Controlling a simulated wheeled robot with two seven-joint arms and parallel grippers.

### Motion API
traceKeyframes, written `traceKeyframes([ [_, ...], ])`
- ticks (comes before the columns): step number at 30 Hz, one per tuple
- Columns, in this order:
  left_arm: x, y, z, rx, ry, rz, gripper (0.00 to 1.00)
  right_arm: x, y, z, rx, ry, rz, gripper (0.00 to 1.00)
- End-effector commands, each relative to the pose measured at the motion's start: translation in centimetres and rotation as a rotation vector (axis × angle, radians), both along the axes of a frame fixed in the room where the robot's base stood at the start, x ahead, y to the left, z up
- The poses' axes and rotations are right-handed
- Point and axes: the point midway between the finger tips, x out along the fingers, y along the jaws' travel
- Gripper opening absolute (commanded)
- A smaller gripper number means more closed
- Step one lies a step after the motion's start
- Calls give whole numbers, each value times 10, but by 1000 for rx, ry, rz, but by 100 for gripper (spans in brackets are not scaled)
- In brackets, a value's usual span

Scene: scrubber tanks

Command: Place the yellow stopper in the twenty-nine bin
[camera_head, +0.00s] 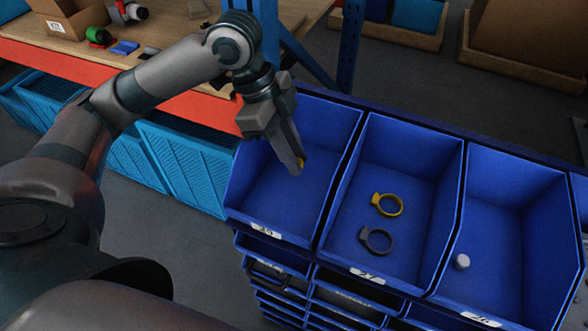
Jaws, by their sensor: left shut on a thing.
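My left gripper (298,164) reaches down over the leftmost blue bin (265,205). It is shut on the yellow stopper (300,163), of which only a small yellow bit shows between the fingertips. I cannot tell exactly how high the stopper is above the bin floor. This bin looks otherwise empty. Its front label (262,231) is too small to read surely. My right gripper is not in view.
The middle bin (385,163), whose label seems to read 27, holds a yellow ring clip (388,204) and a grey ring clip (378,240). The right bin (515,225) holds a small white piece (462,261). A blue post (349,45) stands behind the bins.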

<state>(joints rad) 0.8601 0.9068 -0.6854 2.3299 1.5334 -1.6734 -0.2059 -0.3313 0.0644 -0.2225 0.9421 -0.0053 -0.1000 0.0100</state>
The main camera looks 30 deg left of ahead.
Motion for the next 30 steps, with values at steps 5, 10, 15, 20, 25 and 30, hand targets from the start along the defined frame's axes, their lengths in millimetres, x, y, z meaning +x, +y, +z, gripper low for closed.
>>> traceKeyframes([
  [5,0,0,-8,0,-1,0,0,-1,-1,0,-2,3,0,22],
  [10,0,0,-8,0,-1,0,0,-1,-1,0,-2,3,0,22],
  [15,0,0,-12,0,1,0,0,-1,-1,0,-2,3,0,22],
  [20,-1,0,-30,0,4,1,0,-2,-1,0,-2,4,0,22],
  [25,-1,0,-47,0,2,0,0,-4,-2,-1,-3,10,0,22],
  [30,0,0,-50,0,-1,0,0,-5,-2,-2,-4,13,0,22],
])
